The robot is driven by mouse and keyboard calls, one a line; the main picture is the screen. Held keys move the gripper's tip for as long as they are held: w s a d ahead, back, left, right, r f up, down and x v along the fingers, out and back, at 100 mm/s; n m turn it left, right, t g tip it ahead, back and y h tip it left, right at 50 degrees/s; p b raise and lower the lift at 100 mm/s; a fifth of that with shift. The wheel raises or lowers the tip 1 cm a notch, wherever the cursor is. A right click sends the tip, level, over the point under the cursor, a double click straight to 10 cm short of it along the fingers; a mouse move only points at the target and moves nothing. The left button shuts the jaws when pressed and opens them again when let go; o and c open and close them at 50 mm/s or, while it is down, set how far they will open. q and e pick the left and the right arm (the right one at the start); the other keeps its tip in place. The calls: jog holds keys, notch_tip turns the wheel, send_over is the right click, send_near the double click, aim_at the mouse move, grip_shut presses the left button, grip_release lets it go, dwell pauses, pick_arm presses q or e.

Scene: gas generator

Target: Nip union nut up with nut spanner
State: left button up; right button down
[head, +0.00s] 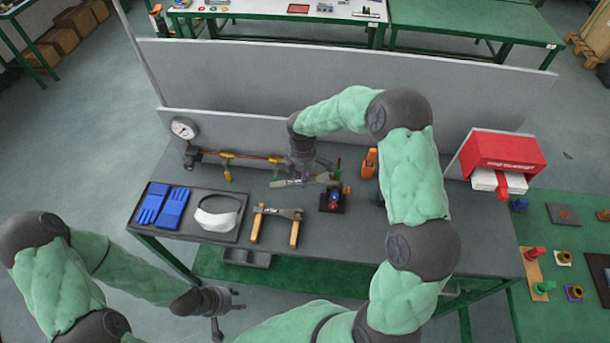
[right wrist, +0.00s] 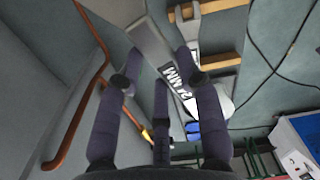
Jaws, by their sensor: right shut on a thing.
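My right gripper (head: 303,168) is above the bench near the right end of the copper pipe (head: 250,157). It is shut on a grey spanner (head: 286,183), held roughly level. In the right wrist view the spanner (right wrist: 152,42) shows "MM" lettering, with the fingers (right wrist: 158,72) around it. Brass fittings (head: 228,168) sit on the pipe. I cannot make out the union nut for certain; the pipe's right end is partly hidden by my right gripper. My left gripper (head: 236,299) hangs in front of the bench, its fingers apart and empty.
A second spanner (head: 285,212) lies across a wooden rack (head: 256,226). A small stand with red and blue parts (head: 332,201) is right of the spanner. A pressure gauge (head: 184,128) stands left.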

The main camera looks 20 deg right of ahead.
aim_at(290, 182)
jog(key=shift+n, duration=0.3)
jog(key=shift+w+a, duration=0.25)
jog(key=shift+a, duration=0.5)
jog(key=shift+w+a, duration=0.2)
jog(key=shift+a, duration=0.55)
jog(key=shift+w+a, duration=0.25)
jog(key=shift+a, duration=0.5)
jog(key=shift+s, duration=0.1)
jog(key=shift+s+d+r+n, duration=0.1)
jog(key=shift+s+n, duration=0.15)
jog(key=shift+n, duration=0.05)
jog(key=s+d+n+b, duration=0.1)
jog(key=s+n+b, duration=0.6)
jog(key=s+n, duration=0.5)
jog(key=s, duration=0.8)
jog(key=shift+s+d, duration=0.2)
jog(key=shift+s, duration=0.1)
